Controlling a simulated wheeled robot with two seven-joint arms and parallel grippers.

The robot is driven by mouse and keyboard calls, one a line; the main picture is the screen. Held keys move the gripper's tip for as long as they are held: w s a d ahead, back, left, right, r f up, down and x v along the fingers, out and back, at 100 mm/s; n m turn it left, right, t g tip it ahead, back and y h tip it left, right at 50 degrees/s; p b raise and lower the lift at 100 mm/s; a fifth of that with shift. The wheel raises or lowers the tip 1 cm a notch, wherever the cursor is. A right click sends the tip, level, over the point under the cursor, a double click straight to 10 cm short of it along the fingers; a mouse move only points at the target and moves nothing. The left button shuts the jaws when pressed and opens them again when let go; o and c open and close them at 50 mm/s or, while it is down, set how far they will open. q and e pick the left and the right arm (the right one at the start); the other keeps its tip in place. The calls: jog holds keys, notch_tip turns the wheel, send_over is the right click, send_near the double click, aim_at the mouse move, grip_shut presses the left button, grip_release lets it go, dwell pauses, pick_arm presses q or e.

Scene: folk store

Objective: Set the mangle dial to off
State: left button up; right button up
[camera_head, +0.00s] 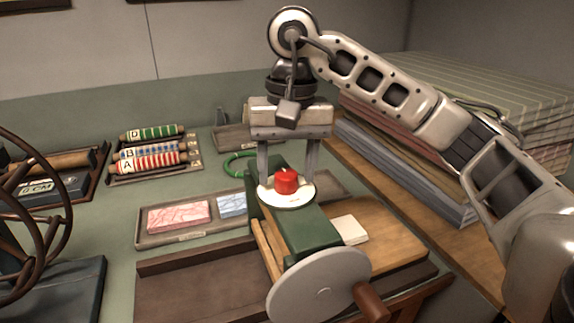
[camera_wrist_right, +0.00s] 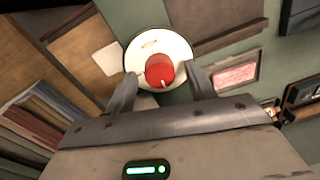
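The mangle (camera_head: 304,236) has a dark green body with a grey hand wheel (camera_head: 318,287) and a brown handle at the front. A red dial knob (camera_head: 286,181) sits on a round white plate (camera_head: 289,197) on top; the red knob (camera_wrist_right: 160,71) and white plate (camera_wrist_right: 137,42) also show in the right wrist view. My right gripper (camera_head: 289,172) points down at the dial, its fingers apart. In the right wrist view, its open fingers (camera_wrist_right: 165,88) stand to either side of the knob's near part, with a gap visible on both sides. My left gripper is not in view.
A tray with pink (camera_head: 179,216) and blue blocks lies behind and left of the mangle. Rolls lettered A, B and D rest on a rack (camera_head: 157,167). A dark spoked wheel (camera_head: 40,215) stands at far left. Stacked folded cloth (camera_head: 405,165) lies right.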

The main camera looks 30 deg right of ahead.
aim_at(291, 173)
pick_arm(q)
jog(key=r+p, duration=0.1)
jog(key=p, duration=0.2)
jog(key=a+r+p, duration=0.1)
jog(key=p, duration=0.2)
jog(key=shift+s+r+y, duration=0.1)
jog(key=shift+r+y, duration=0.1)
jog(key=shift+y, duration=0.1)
pick_arm(e)
notch_tip(291, 173, up, 16)
jog(key=shift+s+d, duration=0.2)
jog(key=shift+d, duration=0.15)
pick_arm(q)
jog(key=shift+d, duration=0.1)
pick_arm(e)
jog(key=shift+f, duration=0.1)
